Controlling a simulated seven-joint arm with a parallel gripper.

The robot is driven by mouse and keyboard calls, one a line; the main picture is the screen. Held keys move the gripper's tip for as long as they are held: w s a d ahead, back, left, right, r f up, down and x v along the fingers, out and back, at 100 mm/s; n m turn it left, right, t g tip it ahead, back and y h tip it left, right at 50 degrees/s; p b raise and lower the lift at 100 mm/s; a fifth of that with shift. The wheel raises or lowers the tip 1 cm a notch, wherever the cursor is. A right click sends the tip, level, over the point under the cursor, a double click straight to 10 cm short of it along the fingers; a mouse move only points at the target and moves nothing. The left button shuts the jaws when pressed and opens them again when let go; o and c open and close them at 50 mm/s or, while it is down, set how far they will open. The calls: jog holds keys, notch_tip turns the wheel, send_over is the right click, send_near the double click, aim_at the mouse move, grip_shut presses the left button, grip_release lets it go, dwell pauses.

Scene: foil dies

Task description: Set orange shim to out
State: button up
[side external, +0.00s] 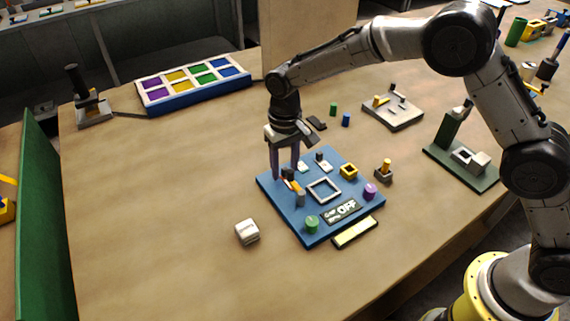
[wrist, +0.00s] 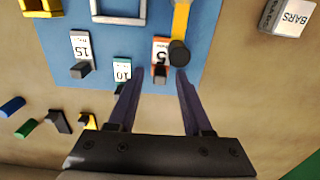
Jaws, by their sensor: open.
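The orange shim (wrist: 161,45) is a small plate marked 5 with a dark upright tab, at the edge of the blue board (wrist: 215,15). My gripper (wrist: 159,72) is open, its two purple fingers reaching down on either side of the shim's dark tab in the wrist view. I cannot tell whether they touch it. In the side view my gripper (side external: 286,171) is at the board's far left edge and mostly hides the shim. A teal shim marked 10 (wrist: 122,70) and a grey-white shim marked 15 (wrist: 80,47) sit beside it in a row.
A yellow-orange lever with a dark knob (wrist: 180,52) stands close beside the orange shim, near my finger. A square frame (side external: 323,190), a display reading OFF (side external: 343,211), and green and purple knobs are on the board. A white BARS block (side external: 247,232) lies on open table.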

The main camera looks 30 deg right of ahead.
grip_shut()
jog(key=shift+r, duration=0.1)
dwell(1.2)
